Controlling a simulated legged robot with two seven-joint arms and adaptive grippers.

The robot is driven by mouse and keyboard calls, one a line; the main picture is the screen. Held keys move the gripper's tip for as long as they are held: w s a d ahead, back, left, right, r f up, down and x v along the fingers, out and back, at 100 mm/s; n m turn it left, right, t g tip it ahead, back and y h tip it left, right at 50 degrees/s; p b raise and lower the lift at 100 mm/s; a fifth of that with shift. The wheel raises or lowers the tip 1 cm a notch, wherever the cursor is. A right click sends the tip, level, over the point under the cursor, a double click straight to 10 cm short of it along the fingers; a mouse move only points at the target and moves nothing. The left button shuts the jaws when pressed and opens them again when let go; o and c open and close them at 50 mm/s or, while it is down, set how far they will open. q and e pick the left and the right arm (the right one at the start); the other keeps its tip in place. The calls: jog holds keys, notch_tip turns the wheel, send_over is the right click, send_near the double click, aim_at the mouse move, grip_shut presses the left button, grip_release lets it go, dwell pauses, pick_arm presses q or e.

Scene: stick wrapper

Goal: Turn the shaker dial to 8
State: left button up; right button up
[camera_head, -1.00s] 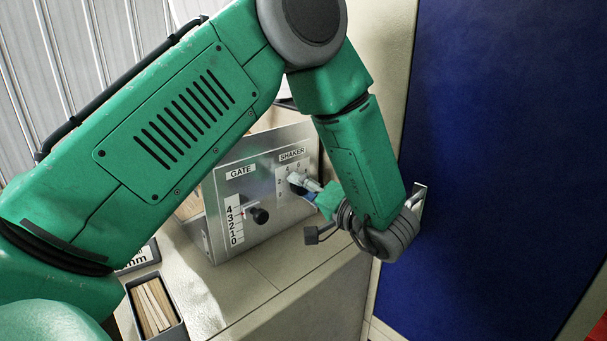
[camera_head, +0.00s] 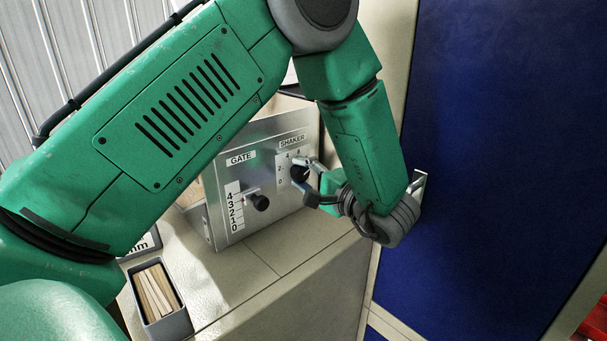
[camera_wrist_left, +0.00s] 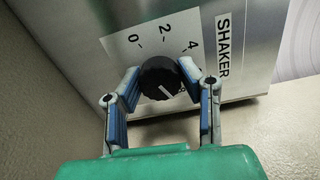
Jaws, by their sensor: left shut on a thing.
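The shaker dial (camera_head: 299,173), a round black knob, sits on the metal panel below the SHAKER label (camera_head: 292,142). My left gripper (camera_head: 308,181) reaches it from the right in the head view. In the left wrist view the dial (camera_wrist_left: 160,77) is between the blue-padded fingers of my left gripper (camera_wrist_left: 160,80), which is shut on it. A short white mark on the dial's face points down and slightly right. The figures 0, 2 and 4 show above the dial; the ones farther round are largely hidden by the right finger. My right gripper is out of view.
The GATE lever (camera_head: 259,202) with its black knob is left of the dial on the same panel (camera_head: 230,181). A box of wooden sticks (camera_head: 160,302) stands at lower left on the counter (camera_head: 240,283). A blue panel (camera_head: 490,160) is close to my left wrist.

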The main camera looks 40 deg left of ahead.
pick_arm(q)
jog(key=shift+f, duration=0.25)
jog(key=o, duration=1.2)
jog(key=shift+c, duration=0.2)
jog(key=shift+w, duration=0.1)
jog(key=shift+r, duration=0.1)
jog(key=d, duration=0.7)
jog(key=shift+s+d, duration=0.25)
jog(key=shift+d, duration=0.1)
jog(key=shift+a, duration=0.2)
